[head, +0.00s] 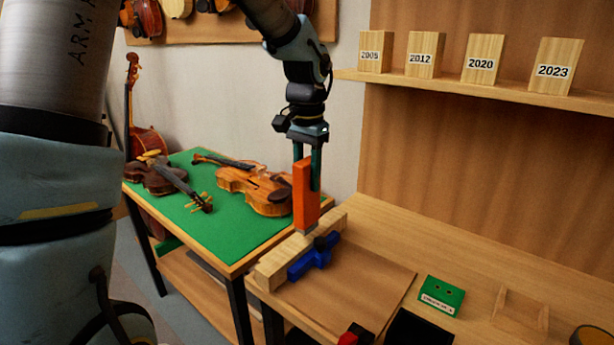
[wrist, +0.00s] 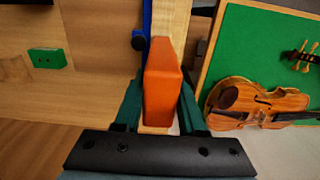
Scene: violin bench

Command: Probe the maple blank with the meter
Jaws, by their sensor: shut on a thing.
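My gripper (head: 307,165) is shut on the orange meter (head: 305,198) and holds it upright, with its lower end down at the pale wood blank (head: 272,272). The meter also shows between the fingers in the wrist view (wrist: 162,85). The blank lies along the left edge of the bench, with a blue clamp (head: 311,260) against its side. The meter's lower end overlaps the blank in the head view; I cannot tell whether they touch. In the wrist view the meter hides part of the blank (wrist: 172,18).
A green labelled box (head: 441,295), a shallow wooden tray (head: 520,316) and a dark pad (head: 418,328) lie on the bench. Violins (head: 262,188) lie on the green-topped table (head: 228,232) to the left. Blocks with year labels (head: 483,58) stand on the shelf above.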

